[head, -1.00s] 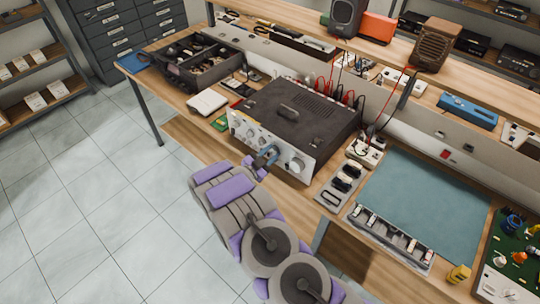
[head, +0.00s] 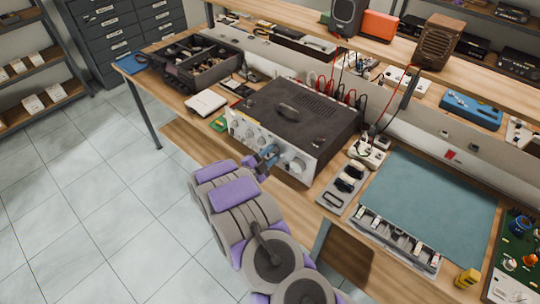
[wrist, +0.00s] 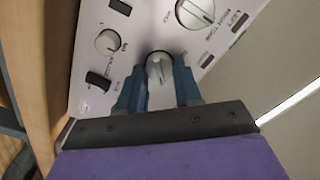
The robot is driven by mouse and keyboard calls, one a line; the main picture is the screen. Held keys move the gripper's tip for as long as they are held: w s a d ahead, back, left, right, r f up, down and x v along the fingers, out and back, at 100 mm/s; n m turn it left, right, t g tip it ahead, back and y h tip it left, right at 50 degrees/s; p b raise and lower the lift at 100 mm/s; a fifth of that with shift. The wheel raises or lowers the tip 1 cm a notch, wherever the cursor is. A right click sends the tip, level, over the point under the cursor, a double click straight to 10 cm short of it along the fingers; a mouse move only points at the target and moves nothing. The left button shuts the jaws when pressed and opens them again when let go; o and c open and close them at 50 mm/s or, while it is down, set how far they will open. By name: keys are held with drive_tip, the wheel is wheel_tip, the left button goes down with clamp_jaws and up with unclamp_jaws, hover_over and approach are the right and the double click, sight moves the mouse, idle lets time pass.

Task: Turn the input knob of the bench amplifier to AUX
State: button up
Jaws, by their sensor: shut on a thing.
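The bench amplifier (head: 300,110) is a dark-topped box with a pale front panel, standing on the wooden bench. My gripper (head: 268,156) is at its front panel, toward the right half of the row of knobs. In the wrist view, the blue fingers of my gripper (wrist: 159,80) stand on both sides of a small grey knob (wrist: 159,65) with a pale pointer line, shut on it. The pointer runs roughly up and down in that picture. The lettering around this knob is too blurred or covered to read, so I cannot tell its setting or find AUX.
A larger knob (wrist: 195,12), a smaller knob (wrist: 108,41) and dark switches (wrist: 98,80) sit close to my fingers.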

drive_tip(key=shift+f, duration=0.1)
drive_tip(key=o, duration=1)
drive_tip(key=shift+s, duration=0.1)
drive_tip(key=p+v, duration=0.2)
drive_tip(key=v, duration=1.5)
drive_tip(key=shift+a, duration=0.25)
